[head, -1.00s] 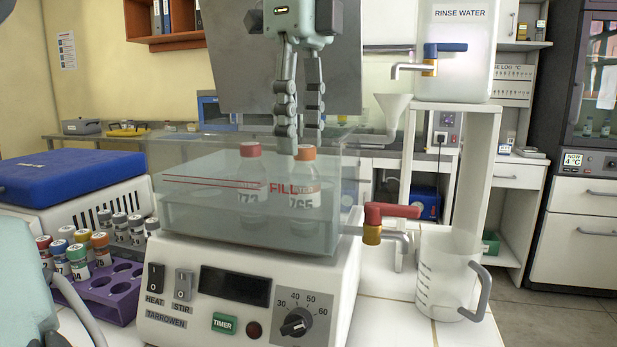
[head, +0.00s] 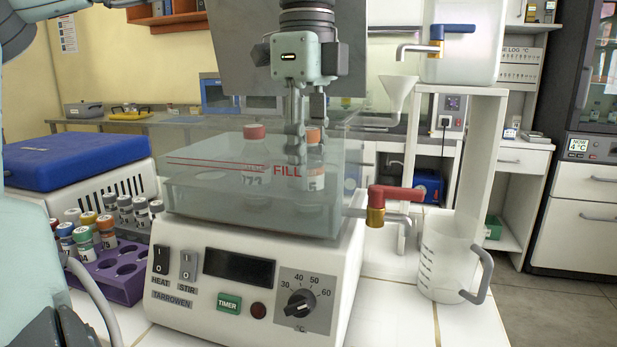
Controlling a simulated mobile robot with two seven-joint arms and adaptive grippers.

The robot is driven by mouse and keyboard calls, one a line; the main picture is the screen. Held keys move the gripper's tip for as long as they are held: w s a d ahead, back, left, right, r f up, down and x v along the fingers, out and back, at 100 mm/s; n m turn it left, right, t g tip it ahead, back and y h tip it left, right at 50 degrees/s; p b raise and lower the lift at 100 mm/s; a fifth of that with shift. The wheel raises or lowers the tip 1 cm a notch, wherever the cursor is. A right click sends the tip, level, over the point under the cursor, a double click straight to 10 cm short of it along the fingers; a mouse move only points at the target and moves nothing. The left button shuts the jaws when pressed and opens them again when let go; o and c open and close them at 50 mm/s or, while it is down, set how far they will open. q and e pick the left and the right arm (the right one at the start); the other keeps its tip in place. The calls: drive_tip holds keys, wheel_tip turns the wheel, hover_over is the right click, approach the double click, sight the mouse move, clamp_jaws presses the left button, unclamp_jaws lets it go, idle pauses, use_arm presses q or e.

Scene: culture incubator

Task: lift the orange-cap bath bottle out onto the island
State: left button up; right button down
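The orange-cap bottle (head: 314,184) stands upright in the clear water bath (head: 200,202), behind its front wall with the red FILL line. Its orange cap is partly covered by a finger. My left gripper (head: 305,145) points straight down over it. One finger reaches down in front of the cap's left side; the other is farther back, partly hidden by the cap. I cannot tell whether they touch the bottle. A red-cap bottle (head: 256,172) stands to the left in the same bath.
A tap with a red handle (head: 388,197) juts from the bath's right side, near a clear jug (head: 448,262). A purple rack (head: 122,270) of vials and a blue-lidded box (head: 75,160) stand left. Bare white tiles (head: 395,315) show at the front right.

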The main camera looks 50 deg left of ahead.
use_arm(q)
drive_tip(key=shift+c, duration=1.3)
